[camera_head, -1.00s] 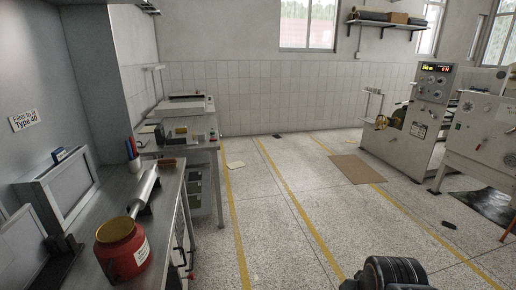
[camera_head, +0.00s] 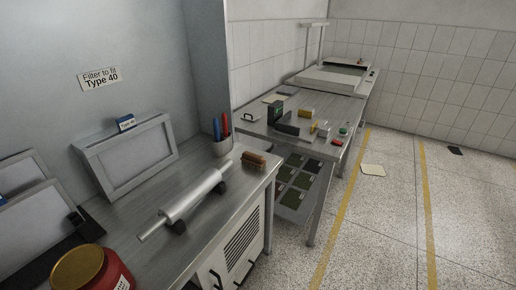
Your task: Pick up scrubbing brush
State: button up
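A scrubbing brush (camera_head: 253,161) with brown bristles and a wooden-looking body lies on the grey metal counter (camera_head: 185,241) near its far right corner. It sits just right of a cup of pens and beyond the end of a metal roller. My gripper is not in view.
A metal roller (camera_head: 190,198) lies on the counter left of and nearer than the brush. A grey cup (camera_head: 222,146) with red and blue pens stands behind it. A red jar (camera_head: 92,272) is at the front left. A second table (camera_head: 355,106) stands beyond; speckled floor (camera_head: 385,220) is open at right.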

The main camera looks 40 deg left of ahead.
aim_at(247, 159)
jog(key=u, duration=0.5)
jog(key=i, duration=1.1)
jog(key=u, duration=1.85)
jog(key=i, duration=0.8)
jog(key=u, duration=0.7)
